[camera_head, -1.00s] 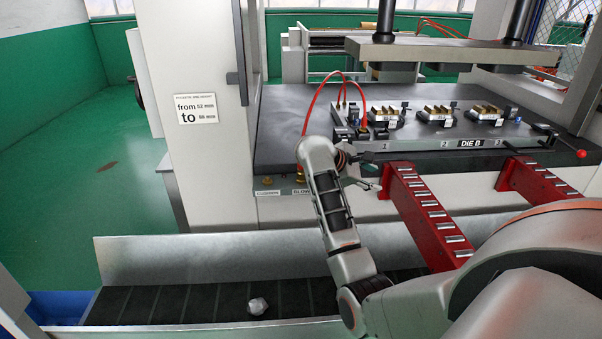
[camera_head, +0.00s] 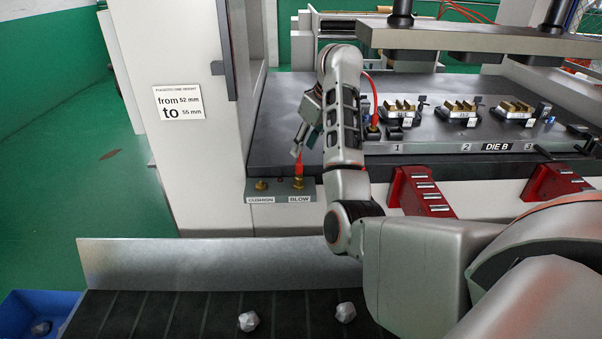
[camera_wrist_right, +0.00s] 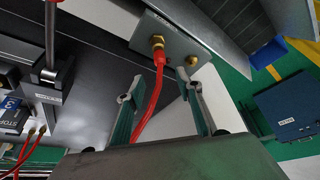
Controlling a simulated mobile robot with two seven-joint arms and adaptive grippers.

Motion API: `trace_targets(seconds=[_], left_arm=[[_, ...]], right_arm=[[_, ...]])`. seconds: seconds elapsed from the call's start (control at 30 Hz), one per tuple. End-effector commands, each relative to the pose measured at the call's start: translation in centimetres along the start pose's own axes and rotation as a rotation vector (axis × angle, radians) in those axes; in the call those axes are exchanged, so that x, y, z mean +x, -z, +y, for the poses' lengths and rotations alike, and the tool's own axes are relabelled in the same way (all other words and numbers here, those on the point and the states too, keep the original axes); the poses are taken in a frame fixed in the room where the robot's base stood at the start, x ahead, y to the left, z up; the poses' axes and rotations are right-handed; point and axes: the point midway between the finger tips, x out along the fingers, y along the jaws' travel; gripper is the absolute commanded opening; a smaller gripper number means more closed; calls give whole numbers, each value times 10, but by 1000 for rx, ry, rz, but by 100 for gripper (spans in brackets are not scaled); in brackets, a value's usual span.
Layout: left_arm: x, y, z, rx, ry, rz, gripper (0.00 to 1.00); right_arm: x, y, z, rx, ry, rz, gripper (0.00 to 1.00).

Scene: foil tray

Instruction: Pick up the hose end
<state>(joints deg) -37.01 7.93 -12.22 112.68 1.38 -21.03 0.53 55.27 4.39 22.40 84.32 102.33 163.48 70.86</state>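The red hose end (camera_head: 299,168) sits on the brass fitting (camera_head: 298,183) above the BLOW label, on the panel at the press's front edge. My right gripper (camera_head: 303,147) is just above it, pointing down. In the right wrist view the hose end (camera_wrist_right: 159,58) is plugged onto the brass fitting (camera_wrist_right: 157,42). My right gripper's two fingers (camera_wrist_right: 156,92) are apart, and the red hose runs between them without being pinched. My left gripper is not in view.
A second brass fitting (camera_head: 261,185) stands beside it, above the CUSHION label. The dark die table (camera_head: 290,110) carries several die blocks. Red rails (camera_head: 420,192) project at right. Crumpled pale pieces lie on the conveyor (camera_head: 200,312) below. A blue bin (camera_head: 38,312) is at lower left.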

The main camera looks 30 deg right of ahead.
Motion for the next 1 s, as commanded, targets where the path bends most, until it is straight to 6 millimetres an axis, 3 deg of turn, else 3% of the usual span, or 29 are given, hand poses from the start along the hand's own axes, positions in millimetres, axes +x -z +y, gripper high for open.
trace_targets(seconds=[0.2, 0.37, 0.5, 0.7, 0.97, 1.0], left_arm=[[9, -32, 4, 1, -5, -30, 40], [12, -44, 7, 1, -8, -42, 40], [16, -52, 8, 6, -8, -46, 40], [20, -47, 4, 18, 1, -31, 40], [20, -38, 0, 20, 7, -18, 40], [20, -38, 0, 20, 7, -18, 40]], right_arm=[[24, -3, 1, -2, -1, -5, 36], [36, -6, 0, -2, -1, -7, 36], [58, -11, -1, -2, -1, -9, 36], [76, -10, -1, -1, -1, -6, 36], [75, -8, -1, -1, -2, -2, 36], [75, -8, -1, -1, -2, -2, 28]])
